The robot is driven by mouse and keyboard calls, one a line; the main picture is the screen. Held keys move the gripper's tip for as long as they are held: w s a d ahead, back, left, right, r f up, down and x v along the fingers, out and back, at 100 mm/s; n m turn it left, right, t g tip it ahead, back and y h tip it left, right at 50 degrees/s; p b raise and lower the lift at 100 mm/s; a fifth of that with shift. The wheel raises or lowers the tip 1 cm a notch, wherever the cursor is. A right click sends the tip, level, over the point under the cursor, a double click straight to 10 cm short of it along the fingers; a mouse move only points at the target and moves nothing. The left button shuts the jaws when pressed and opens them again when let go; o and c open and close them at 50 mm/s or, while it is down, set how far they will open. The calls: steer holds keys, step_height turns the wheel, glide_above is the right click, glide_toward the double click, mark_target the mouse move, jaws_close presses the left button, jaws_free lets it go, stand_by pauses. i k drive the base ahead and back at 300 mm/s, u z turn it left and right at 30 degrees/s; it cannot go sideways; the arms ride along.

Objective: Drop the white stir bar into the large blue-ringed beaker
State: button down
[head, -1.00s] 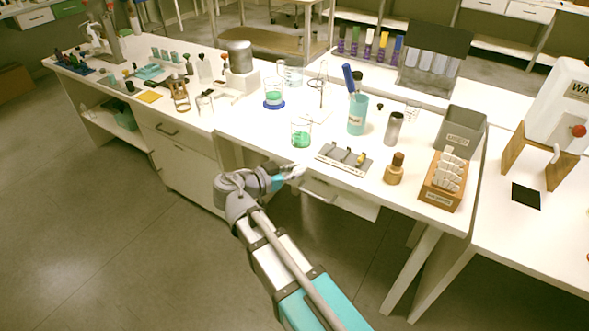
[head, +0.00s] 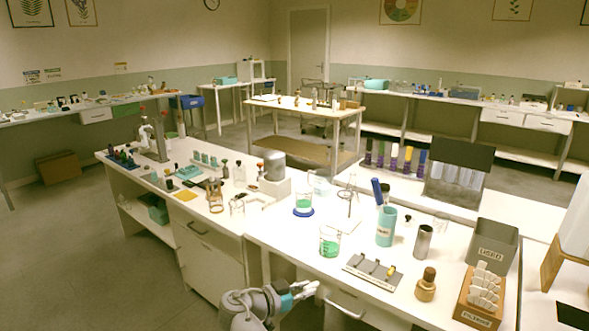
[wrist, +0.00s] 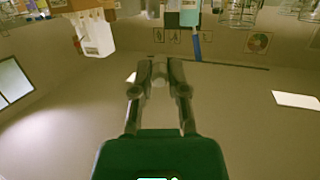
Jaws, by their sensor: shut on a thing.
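The beaker with a blue ring (head: 303,211) around its base stands on the white bench and holds pale green liquid. A second beaker (head: 330,243) with brighter green liquid and no blue ring stands nearer the bench's front edge. My gripper (head: 308,288) is at the front edge, nearer than both beakers and left of the grey rack (head: 372,272). In the wrist view my gripper (wrist: 159,74) is shut on a small pale thing, which I take to be the white stir bar (wrist: 158,84); the fingers partly hide it. Clear glassware shows upside down along that view's top edge.
A teal jar (head: 386,227), a steel cylinder (head: 423,242), a brown bottle (head: 426,285) and a wooden box (head: 480,297) stand to the right. A flask on a stand (head: 350,196) is right of the blue-ringed beaker.

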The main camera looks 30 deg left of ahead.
mark_target(304, 209)
steer(key=u, duration=0.65)
steer(key=k, duration=0.85)
steer(key=u, duration=0.95)
steer(key=k, duration=0.5)
steer(key=u, duration=0.3)
steer(key=i, duration=1.15)
steer(key=z, duration=0.4)
steer(key=i, duration=0.6)
steer(key=z, duration=0.65)
steer(key=i, duration=0.45)
steer(key=z, duration=0.35)
